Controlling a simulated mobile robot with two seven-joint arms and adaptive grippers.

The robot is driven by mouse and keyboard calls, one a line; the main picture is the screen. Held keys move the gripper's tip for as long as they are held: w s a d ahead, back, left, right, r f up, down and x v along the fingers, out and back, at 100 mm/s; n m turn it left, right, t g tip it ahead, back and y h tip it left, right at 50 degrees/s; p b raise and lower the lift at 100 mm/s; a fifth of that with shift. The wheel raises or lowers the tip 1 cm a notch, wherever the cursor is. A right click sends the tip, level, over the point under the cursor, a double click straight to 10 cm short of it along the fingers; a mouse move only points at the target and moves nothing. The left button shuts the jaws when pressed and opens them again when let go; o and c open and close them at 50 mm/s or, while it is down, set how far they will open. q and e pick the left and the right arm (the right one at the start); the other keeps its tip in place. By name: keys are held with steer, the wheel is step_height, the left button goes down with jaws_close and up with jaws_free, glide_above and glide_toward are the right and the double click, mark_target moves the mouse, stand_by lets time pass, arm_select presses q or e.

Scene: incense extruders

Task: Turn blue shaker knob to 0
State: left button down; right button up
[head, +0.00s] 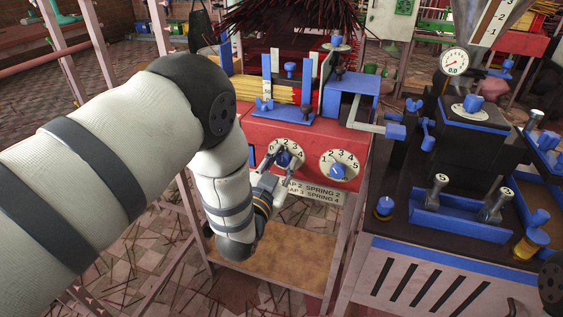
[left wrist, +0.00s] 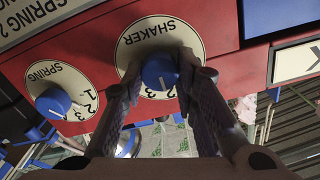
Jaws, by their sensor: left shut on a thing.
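The blue shaker knob (left wrist: 158,72) sits in the middle of a cream dial lettered SHAKER (left wrist: 153,32), upside down in the left wrist view. A pale mark shows on the knob, with numerals at the dial's lower edge; the fingers hide part of the scale. My left gripper (left wrist: 161,80) is shut on the knob, a finger on each side. In the head view, the shaker dial (head: 297,147) is the left one on the red panel; my left gripper (head: 283,166) partly covers it. My right gripper is not in view.
The spring dial (head: 339,165) with its blue knob is right of the shaker dial. A lettered plate (head: 318,194) hangs below the panel. A brown board (head: 265,255) lies lower. A dark machine (head: 450,170) with blue parts and a gauge (head: 455,61) stands at right.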

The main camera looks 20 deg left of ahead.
arm_select(q)
steer(key=n+p, duration=0.1)
steer(key=n, duration=0.2)
steer(key=shift+a+n, duration=0.1)
steer(key=shift+n, duration=0.3)
steer(key=n, duration=0.3)
steer(key=shift+n+p, duration=0.3)
steer(key=n, duration=0.3)
steer(key=shift+f+n, duration=0.1)
steer(key=shift+n, duration=0.2)
steer(key=shift+f+n, duration=0.1)
steer(key=shift+n, duration=1.4)
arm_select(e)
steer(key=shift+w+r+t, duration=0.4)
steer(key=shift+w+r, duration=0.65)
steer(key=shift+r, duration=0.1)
arm_select(q)
steer(key=shift+s, duration=0.1)
steer(key=c, duration=1.3)
jaws_free()
